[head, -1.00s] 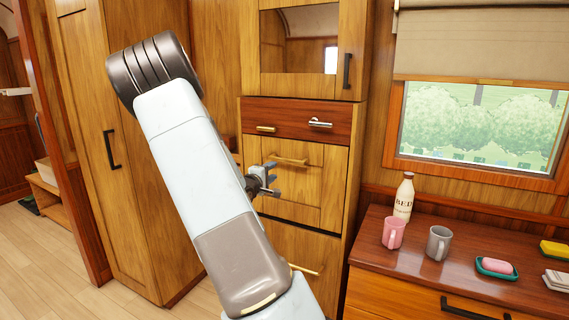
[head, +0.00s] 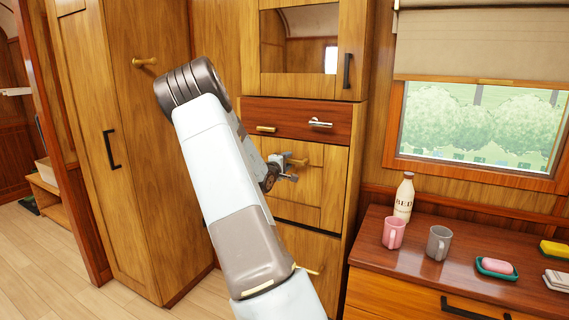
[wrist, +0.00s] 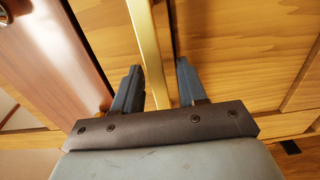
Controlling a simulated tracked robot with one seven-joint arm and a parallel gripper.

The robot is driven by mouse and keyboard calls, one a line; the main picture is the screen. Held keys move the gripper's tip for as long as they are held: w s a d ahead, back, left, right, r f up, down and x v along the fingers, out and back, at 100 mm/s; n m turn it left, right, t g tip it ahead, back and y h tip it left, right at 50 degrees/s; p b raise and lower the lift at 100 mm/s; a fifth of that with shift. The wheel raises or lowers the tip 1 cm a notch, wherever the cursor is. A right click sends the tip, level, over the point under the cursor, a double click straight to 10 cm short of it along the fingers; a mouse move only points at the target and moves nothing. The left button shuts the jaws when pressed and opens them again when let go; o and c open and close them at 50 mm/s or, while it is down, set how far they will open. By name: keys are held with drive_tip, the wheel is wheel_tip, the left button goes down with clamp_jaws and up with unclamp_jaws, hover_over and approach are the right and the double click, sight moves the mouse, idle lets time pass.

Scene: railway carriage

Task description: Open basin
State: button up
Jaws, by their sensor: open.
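The wooden cabinet's middle panel (head: 333,190), which I take to be the basin front, is closed beneath a red-brown panel. Its brass bar handle (head: 303,162) is partly covered by my gripper (head: 290,167). In the wrist view, the brass handle (wrist: 148,40) runs between the two dark blue fingers of my gripper (wrist: 158,72). The fingers are open, one on each side of the bar, with gaps visible. Whether the fingertips reach past the bar's depth is hard to tell.
The red-brown panel (head: 290,117) above has a brass pull and a silver latch handle (head: 320,123). A lower panel (head: 312,250) has another brass handle. At right, a counter (head: 385,270) holds a bottle (head: 404,197), a pink mug (head: 394,233) and a grey mug (head: 438,243).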

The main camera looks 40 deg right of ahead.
clamp_jaws()
idle(0.4)
